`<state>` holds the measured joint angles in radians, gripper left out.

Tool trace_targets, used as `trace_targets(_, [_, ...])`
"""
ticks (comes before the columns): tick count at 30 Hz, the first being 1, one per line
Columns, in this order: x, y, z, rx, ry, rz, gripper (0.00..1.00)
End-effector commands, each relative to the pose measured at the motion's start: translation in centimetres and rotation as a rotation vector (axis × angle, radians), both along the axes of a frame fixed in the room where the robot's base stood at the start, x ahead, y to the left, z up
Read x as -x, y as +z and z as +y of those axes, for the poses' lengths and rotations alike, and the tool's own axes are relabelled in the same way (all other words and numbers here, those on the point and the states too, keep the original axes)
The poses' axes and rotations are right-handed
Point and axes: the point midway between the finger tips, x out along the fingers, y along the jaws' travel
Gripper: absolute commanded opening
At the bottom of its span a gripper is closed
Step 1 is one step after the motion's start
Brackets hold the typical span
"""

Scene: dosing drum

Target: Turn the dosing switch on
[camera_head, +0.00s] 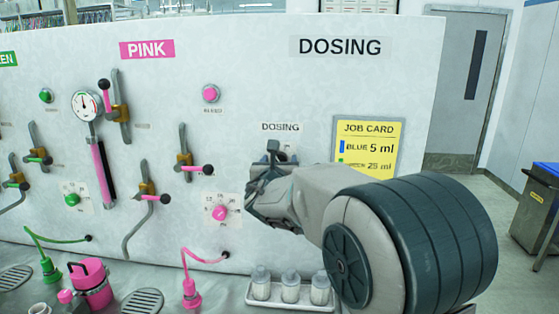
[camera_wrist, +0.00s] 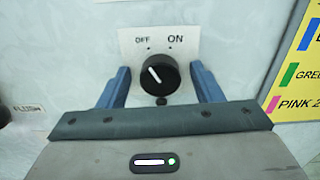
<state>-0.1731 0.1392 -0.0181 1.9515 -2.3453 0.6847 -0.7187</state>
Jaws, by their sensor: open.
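The dosing switch (camera_wrist: 158,75) is a round black knob on a white plate marked OFF and ON. Its white pointer line tilts up and to the left, toward OFF. My gripper (camera_wrist: 161,73) is open in the wrist view, with one blue finger on the left of the knob and one on the right. Gaps show between the fingers and the knob. In the head view, my gripper (camera_head: 266,172) is at the panel just below the small DOSING label, and it hides most of the switch.
A yellow job card (camera_head: 368,147) is on the panel to the right of the switch. A pink dial (camera_head: 220,212) is to its left. Several small bottles stand in a white tray (camera_head: 262,301) below my gripper. Levers and a gauge (camera_head: 87,104) stick out further left.

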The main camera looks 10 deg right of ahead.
Motion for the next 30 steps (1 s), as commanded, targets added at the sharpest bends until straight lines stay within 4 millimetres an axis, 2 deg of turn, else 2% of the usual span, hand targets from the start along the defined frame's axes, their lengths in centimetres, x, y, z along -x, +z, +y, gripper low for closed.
trace_targets(7, [-0.07, -0.03, -0.04, 0.0, 0.0, 0.0, 0.59])
trace_targets(8, [-0.06, -0.04, -0.03, 0.0, 0.0, 0.0, 0.54])
trace_targets(12, [-0.05, -0.03, -0.03, 0.0, 0.0, 0.0, 0.15])
trace_targets(23, [-0.03, -0.34, -0.04, -0.031, 0.0, -0.011, 0.15])
trace_targets(30, [-0.01, -0.72, -0.03, -0.154, 0.001, -0.053, 0.15])
